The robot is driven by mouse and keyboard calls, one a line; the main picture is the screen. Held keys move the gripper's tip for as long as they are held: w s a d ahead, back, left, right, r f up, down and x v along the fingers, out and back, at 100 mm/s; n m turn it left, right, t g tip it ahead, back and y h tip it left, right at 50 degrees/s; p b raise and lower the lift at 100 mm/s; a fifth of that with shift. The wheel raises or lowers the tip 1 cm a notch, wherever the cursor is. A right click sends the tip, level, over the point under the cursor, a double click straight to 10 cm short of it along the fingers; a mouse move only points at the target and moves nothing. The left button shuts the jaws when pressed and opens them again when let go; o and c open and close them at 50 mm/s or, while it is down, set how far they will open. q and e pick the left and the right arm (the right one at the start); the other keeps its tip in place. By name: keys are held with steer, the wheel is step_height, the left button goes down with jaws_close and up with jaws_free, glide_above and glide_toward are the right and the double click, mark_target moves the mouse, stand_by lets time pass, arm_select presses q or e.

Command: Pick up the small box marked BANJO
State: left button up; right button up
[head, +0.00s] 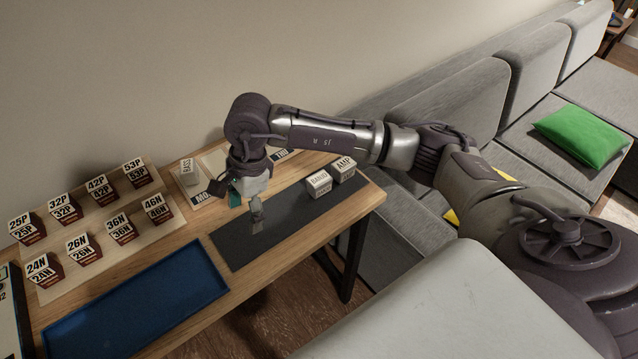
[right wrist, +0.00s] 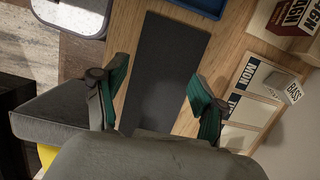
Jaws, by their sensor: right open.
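The small white box marked BANJO (head: 319,185) sits on the dark grey mat (head: 237,252) on the table, near the mat's far right end. A box marked AMP (head: 344,170) stands just to its right. My right gripper (head: 247,208) hangs over the mat to the left of the BANJO box, pointing down and apart from it. In the right wrist view its green-padded fingers (right wrist: 155,103) are spread, with only bare mat (right wrist: 165,75) between them. The BANJO box does not show in that view. My left gripper is in neither view.
A box marked BASS (head: 187,172) stands on a labelled board behind my gripper; it also shows in the right wrist view (right wrist: 294,93). Several number-marked boxes (head: 85,247) stand at left. A blue tray (head: 140,305) lies in front. The mat's middle is clear.

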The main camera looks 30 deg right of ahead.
steer(key=w+d+r+h, duration=0.2)
steer(key=d+h, duration=0.2)
steer(key=d, duration=0.4)
steer(key=w+d+r+h, duration=0.1)
steer(key=d+r+h, duration=0.2)
steer(key=d, duration=0.5)
glide_above(318, 179)
steer(key=a, duration=0.1)
steer(key=shift+m, duration=0.4)
steer(key=f, duration=0.6)
steer(key=shift+s+a+f+b, duration=0.2)
steer(key=shift+f+b, duration=0.1)
steer(key=shift+f, duration=0.05)
steer(key=shift+d+f, duration=0.15)
steer(key=shift+f, duration=0.35)
steer(key=p+x, duration=0.1)
steer(key=x, duration=0.3)
steer(key=shift+w+f+p, duration=0.2)
steer(key=shift+f+p, duration=0.05)
steer(key=shift+p, duration=0.05)
steer(key=shift+d+f, duration=0.1)
steer(key=shift+f, duration=0.3)
steer(key=c, duration=1.3)
